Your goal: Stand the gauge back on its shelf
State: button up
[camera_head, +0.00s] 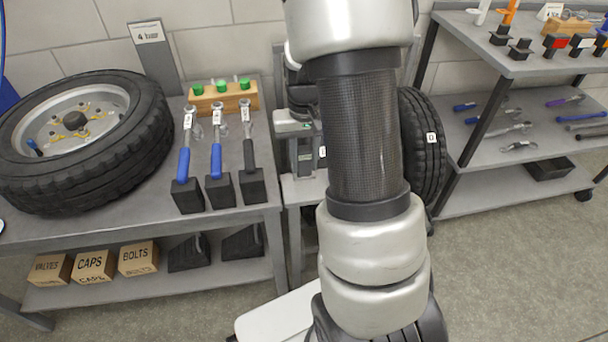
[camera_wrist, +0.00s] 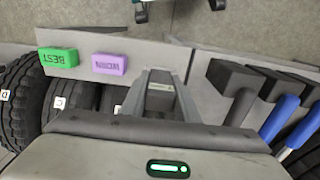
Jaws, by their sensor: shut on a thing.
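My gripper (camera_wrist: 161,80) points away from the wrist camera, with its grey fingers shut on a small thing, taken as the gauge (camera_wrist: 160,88). In the head view my gripper (camera_head: 306,158) is partly hidden behind my arm, above a narrow light-grey stand (camera_head: 301,190). A grey shelf unit (camera_head: 520,193) stands at the right in the head view. I cannot tell which shelf is the gauge's own.
A green BEST block (camera_wrist: 58,61) and a purple WORN block (camera_wrist: 110,65) lie left of my gripper. Tyres (camera_wrist: 22,100) stand at the far left. Wrenches (camera_head: 216,150) stand in black blocks on the left bench (camera_head: 115,222), beside a large wheel (camera_head: 150,130).

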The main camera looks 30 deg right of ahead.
aim_at(304, 171)
jog(key=shift+f+b, duration=0.55)
jog(key=shift+f, duration=1.25)
jog(key=shift+f, duration=0.1)
jog(key=shift+f, duration=0.15)
jog(key=o, duration=1)
jog(key=shift+o, duration=0.2)
